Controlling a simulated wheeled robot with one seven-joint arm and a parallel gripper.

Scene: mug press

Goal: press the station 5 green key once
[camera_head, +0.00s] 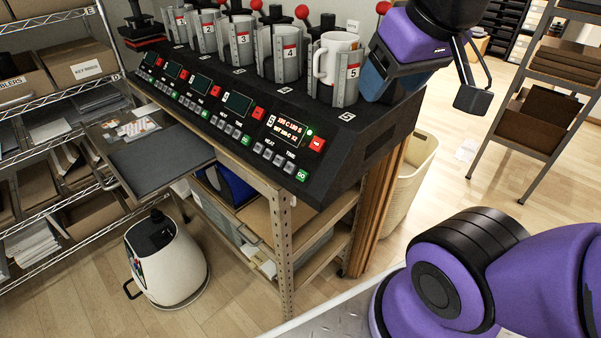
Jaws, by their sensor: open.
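The station 5 green key (302,174), marked GO, is at the right front corner of the black press console (345,165). Station 5's display (289,131) is lit with red and pale text, and a red key (317,143) is beside it. A white mug (335,58) is in the station 5 press, behind the panel. My gripper (422,92) is open at the upper right, beside the station 5 press and above and right of the green key, apart from it. One dark finger shows clearly; the other side is hard to make out.
Stations 1 to 4 run along the console to the left, with similar keys. The console stands on a metal-framed bench (284,250). A pull-out tray (160,160), a cream canister (165,262) and wire shelves (50,105) are left. A pale bin (415,165) is right of the bench.

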